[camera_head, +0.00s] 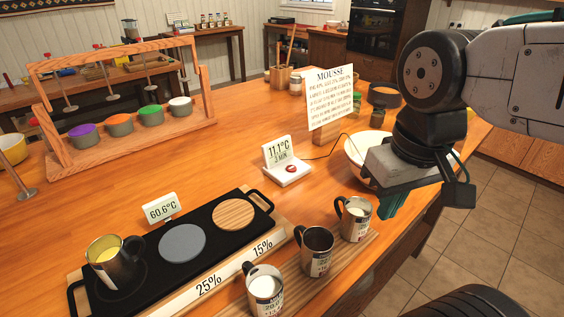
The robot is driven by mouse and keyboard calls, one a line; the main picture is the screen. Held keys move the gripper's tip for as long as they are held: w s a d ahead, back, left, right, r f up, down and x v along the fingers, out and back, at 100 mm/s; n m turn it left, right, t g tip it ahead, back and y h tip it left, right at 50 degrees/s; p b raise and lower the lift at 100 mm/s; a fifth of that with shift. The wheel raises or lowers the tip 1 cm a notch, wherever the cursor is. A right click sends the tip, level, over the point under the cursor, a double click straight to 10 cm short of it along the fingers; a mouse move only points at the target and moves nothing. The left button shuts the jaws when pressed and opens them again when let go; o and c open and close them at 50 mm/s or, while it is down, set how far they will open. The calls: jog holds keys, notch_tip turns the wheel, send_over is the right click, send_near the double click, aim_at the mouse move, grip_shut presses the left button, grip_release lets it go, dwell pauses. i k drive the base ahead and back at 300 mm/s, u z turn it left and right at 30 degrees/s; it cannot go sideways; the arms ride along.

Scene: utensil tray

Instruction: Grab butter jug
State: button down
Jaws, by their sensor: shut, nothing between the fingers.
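Several steel jugs with dark handles stand on the table. One jug (112,262) with pale yellow contents stands on the left end of the black tray.
The black tray (150,245) also holds a grey disc and a wooden disc. A display reading 11.1°C (285,160) and a MOUSSE sign (330,95) stand behind the jugs. A wooden rack (140,150) with coloured cups is at back left. Bare table lies between rack and tray.

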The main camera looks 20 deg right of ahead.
aim_at(109, 256)
jog(key=u, duration=1.25)
